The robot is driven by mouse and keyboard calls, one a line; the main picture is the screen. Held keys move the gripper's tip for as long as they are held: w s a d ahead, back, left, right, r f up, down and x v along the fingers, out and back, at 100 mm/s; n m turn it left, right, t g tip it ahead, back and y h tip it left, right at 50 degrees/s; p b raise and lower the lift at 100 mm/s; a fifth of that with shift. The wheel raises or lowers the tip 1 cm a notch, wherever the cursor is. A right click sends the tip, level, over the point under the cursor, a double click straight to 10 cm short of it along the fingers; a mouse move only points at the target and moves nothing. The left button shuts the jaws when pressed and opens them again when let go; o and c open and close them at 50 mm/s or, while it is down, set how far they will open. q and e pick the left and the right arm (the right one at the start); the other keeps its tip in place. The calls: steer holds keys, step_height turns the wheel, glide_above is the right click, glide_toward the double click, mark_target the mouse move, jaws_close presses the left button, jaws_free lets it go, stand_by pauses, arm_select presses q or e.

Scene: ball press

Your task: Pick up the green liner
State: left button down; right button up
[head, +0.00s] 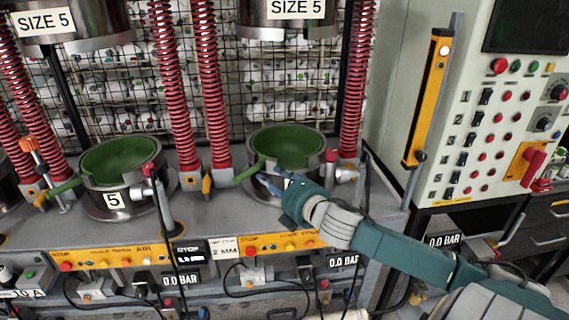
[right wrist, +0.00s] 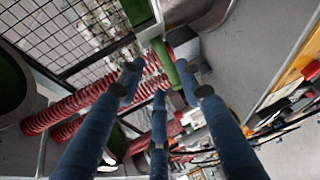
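A green liner (head: 285,145) sits in the right metal press cup, its green tab (head: 250,171) sticking out to the left over the rim. A second green liner (head: 118,158) sits in the left cup marked 5, also with a tab to the left. My right gripper (head: 268,178) is at the front of the right cup, close to the tab. In the right wrist view, its blue fingers (right wrist: 163,85) are spread, with a green tab (right wrist: 165,60) just beyond and between the tips. I cannot tell whether they touch. My left gripper is not in view.
Red springs (head: 207,85) stand beside the cups, and press heads (head: 288,22) hang above. A wire mesh (head: 110,90) with white balls is behind. A yellow post (head: 428,100) and a control cabinet (head: 500,120) stand to the right. A cable runs near my right arm.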

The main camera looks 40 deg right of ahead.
mark_target(254, 168)
steer(key=p+x, duration=0.1)
steer(key=x, duration=0.4)
steer(key=shift+w, duration=0.15)
steer(key=shift+w+p, duration=0.25)
steer(key=shift+p, duration=0.05)
steer(key=p+x, duration=0.1)
steer(key=x, duration=0.3)
steer(key=shift+w+a+p, duration=0.1)
steer(key=shift+w+p, duration=0.05)
steer(key=shift+p, duration=0.25)
steer(key=shift+w+f, duration=0.2)
steer(key=shift+w, duration=0.05)
steer(key=shift+s+r, duration=0.1)
steer(key=shift+c, duration=0.5)
jaws_close()
steer(key=shift+r, duration=0.1)
